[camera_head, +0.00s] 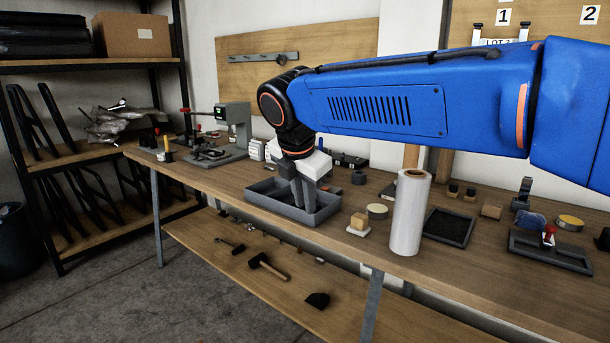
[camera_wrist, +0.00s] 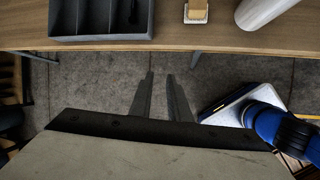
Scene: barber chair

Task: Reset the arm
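My blue arm reaches in from the right across the head view. My gripper (camera_head: 296,204) hangs from its end, fingers downward, in front of the grey divided tray (camera_head: 258,200) as seen there. In the wrist view my gripper (camera_wrist: 160,76) shows two dark fingers with a gap between the tips. Nothing is between them; the grey floor shows through. The tray also shows at the top left of the wrist view (camera_wrist: 100,38), apart from the fingertips. The gripper hides part of the tray in the head view.
A white roll (camera_head: 408,215) stands upright on the workbench (camera_head: 340,243). A small tan block (camera_head: 358,222) sits on a white base beside it. Several small items and trays are at the right. A dark shelf rack (camera_head: 95,145) stands at the left. The floor before the bench is clear.

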